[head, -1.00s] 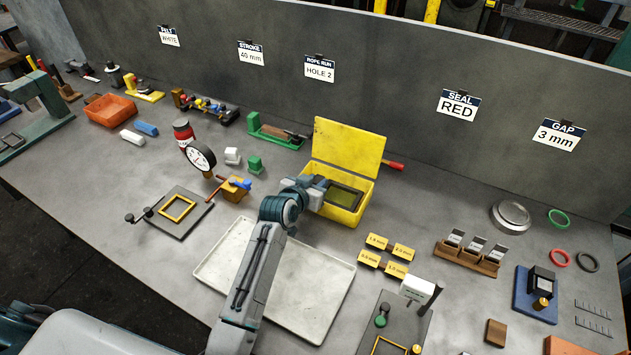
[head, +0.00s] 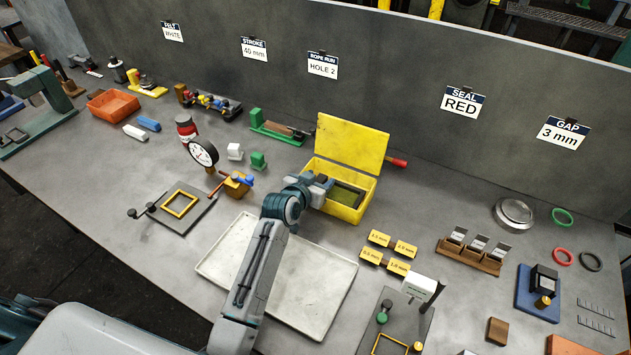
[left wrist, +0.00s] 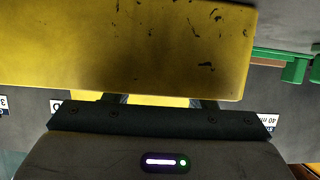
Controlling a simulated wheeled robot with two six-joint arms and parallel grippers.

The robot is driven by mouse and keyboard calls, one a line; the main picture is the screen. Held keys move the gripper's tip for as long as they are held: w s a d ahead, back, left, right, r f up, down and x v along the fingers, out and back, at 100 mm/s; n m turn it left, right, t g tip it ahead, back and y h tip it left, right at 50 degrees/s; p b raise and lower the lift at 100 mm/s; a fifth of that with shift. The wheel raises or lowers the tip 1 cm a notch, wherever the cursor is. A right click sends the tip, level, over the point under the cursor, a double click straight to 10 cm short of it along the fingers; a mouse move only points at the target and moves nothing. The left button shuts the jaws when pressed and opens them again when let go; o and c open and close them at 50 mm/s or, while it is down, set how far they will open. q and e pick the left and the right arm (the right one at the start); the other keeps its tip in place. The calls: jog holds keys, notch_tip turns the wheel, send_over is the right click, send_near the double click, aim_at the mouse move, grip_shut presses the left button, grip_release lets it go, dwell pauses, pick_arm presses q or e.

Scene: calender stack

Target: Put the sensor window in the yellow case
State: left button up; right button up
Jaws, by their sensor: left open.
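The yellow case (head: 338,208) stands open at the back middle of the table, its lid (head: 352,143) raised behind it. The sensor window (head: 347,197), a dark greenish panel, is inside the case, low between its walls; part of it is hidden by my gripper. My left gripper (head: 328,187) is open over the left part of the case. In the left wrist view, the yellow lid (left wrist: 130,45) fills the top and the two fingertips (left wrist: 163,101) are apart. Whether the panel touches the case floor cannot be told. My right gripper is not in view.
A white tray (head: 312,290) lies in front of the case, under my left arm. Yellow gap blocks (head: 378,238) lie to the right. A red handle (head: 398,162) sticks out behind the case. A green fixture (head: 275,128) stands behind left. A grey wall closes the back.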

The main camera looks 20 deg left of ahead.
pick_arm(q)
jog(key=b+v, duration=0.2)
jog(key=v, duration=0.8)
jog(key=shift+s+a+r, duration=0.1)
jog(key=shift+s+r, duration=0.1)
jog(key=shift+s, duration=0.15)
